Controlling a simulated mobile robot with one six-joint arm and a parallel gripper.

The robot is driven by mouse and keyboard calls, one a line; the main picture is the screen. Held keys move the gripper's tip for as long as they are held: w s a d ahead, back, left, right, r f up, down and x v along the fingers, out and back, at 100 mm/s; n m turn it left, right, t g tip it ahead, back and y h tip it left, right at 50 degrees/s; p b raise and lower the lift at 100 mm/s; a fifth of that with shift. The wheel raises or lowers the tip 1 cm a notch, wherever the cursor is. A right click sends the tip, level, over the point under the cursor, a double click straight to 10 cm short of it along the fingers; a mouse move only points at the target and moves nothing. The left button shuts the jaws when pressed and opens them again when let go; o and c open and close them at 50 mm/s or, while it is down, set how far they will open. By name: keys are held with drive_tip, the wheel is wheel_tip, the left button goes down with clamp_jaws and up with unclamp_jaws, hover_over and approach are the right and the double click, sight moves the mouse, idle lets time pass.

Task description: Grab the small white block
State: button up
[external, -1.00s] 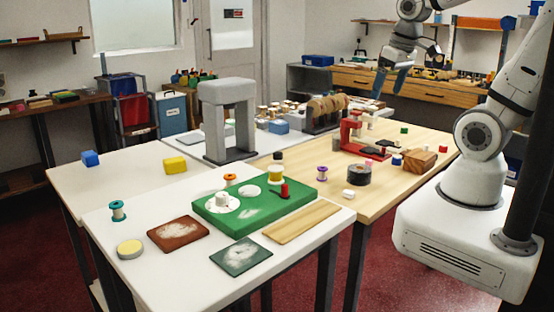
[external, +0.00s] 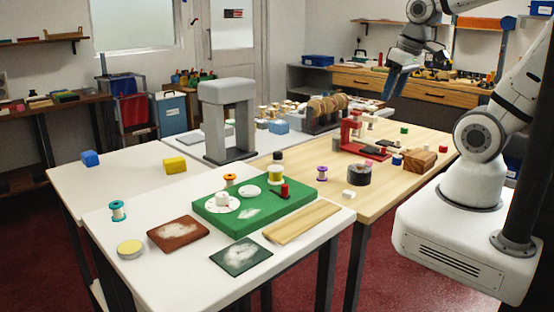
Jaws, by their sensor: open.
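A small white block (external: 348,194) lies on the wooden table top near its front edge, just in front of a dark round roll. My gripper (external: 392,92) is at the upper right, high above the far part of the wooden table. It points downward and is well apart from the block. It is open, and I see nothing between its fingers.
The dark roll (external: 358,175) stands close behind the block, and a purple spool (external: 322,173) stands to its left. A red press (external: 354,134), a wooden block (external: 419,161) and several small coloured cubes are farther back. A green board (external: 254,206) lies left.

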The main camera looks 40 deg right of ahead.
drive_tip(key=n+g+b, duration=0.1)
drive_tip(key=g+b, duration=0.2)
drive_tip(key=b, duration=1)
approach(349, 192)
drive_tip(key=shift+d+f, duration=0.2)
drive_tip(key=shift+d, duration=0.1)
drive_tip(key=f, duration=0.8)
drive_tip(key=shift+w+a, duration=0.15)
drive_tip(key=shift+w, duration=0.1)
drive_tip(key=shift+c, duration=0.2)
drive_tip(key=c, duration=1)
